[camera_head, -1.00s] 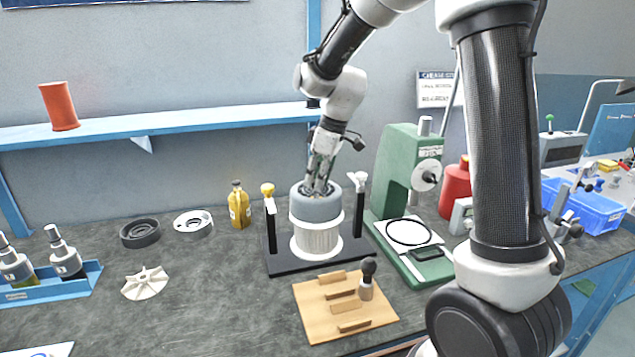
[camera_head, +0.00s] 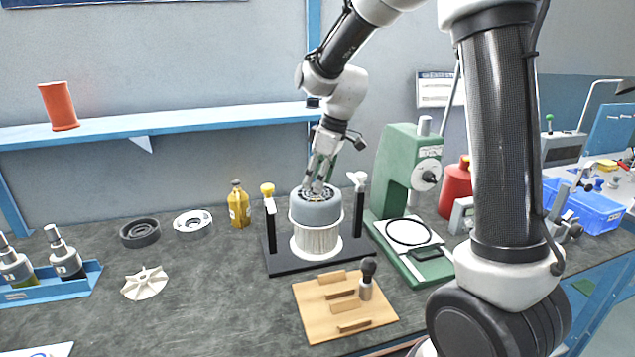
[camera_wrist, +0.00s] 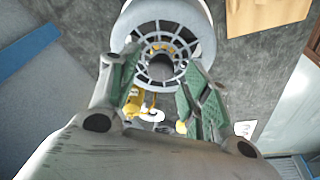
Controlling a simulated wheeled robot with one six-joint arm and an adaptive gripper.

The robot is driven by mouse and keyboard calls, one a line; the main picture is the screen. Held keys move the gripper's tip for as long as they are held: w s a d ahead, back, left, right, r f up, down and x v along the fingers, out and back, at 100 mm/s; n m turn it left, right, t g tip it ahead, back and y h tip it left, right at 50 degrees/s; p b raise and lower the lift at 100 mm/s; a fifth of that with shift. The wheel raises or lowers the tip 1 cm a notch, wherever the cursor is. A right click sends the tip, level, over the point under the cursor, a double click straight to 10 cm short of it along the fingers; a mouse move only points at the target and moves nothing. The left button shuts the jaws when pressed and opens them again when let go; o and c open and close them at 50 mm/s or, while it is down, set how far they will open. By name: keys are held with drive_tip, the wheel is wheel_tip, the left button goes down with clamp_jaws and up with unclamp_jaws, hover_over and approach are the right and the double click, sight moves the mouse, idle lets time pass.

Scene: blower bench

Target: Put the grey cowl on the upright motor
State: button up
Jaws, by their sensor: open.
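The grey cowl (camera_head: 316,208) sits on top of the white, ribbed upright motor (camera_head: 316,240), which stands on a black base (camera_head: 285,262) between two black posts. The cowl looks level. In the wrist view the cowl's round grille (camera_wrist: 165,50) with its spokes and centre hole faces the camera. My gripper (camera_head: 318,186) is just above the cowl, pointing down. In the wrist view its two green-padded fingers (camera_wrist: 160,85) are spread apart over the near part of the grille, with nothing between them. Whether the fingertips still touch the cowl cannot be told.
Yellow-knobbed (camera_head: 268,190) and white-knobbed (camera_head: 358,180) posts flank the motor closely. A green press (camera_head: 400,170) stands to the right, a wooden block (camera_head: 340,310) in front, a yellow bottle (camera_head: 239,205) behind left.

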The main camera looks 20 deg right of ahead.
sight(328, 195)
drive_tip(key=v, duration=1)
drive_tip(key=s+d+m+t+h, duration=0.1)
drive_tip(key=s+d+m, duration=0.4)
drive_tip(key=s, duration=0.8)
drive_tip(key=s+d+m+t+h, duration=0.1)
drive_tip(key=s+d+m, duration=0.4)
drive_tip(key=s, duration=0.9)
drive_tip(key=shift+d+f+m, duration=0.25)
drive_tip(key=shift+d+m, duration=0.05)
drive_tip(key=shift+d, duration=0.85)
drive_tip(key=shift+o, duration=0.2)
